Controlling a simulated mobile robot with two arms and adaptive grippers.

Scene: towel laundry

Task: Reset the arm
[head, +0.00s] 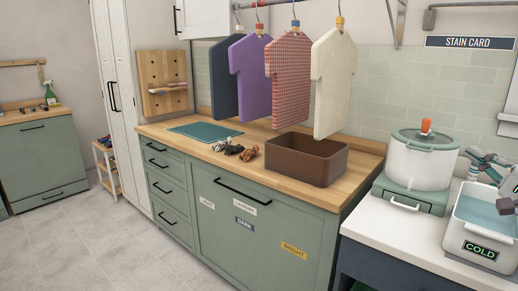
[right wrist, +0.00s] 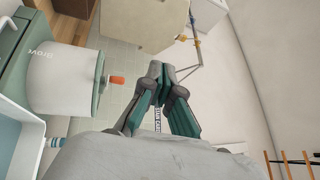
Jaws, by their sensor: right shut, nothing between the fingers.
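My right gripper (head: 478,158) is at the right edge of the head view, above the white bin of water with the COLD label (head: 470,225) and beside the white pot (head: 421,158). In the right wrist view the gripper (right wrist: 158,72) has its fingertips together, with nothing between them. The picture there is turned on its side, with the pot (right wrist: 62,80) at the left, apart from the fingers. My left gripper is not in view.
Several shirts (head: 288,75) hang from a rail over a wooden counter (head: 345,175). A brown bin (head: 310,170), dark small items (head: 235,150) and a teal mat (head: 205,130) sit on it. The STAIN CARD sign (head: 470,42) is on the wall. The floor (head: 80,230) at left is clear.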

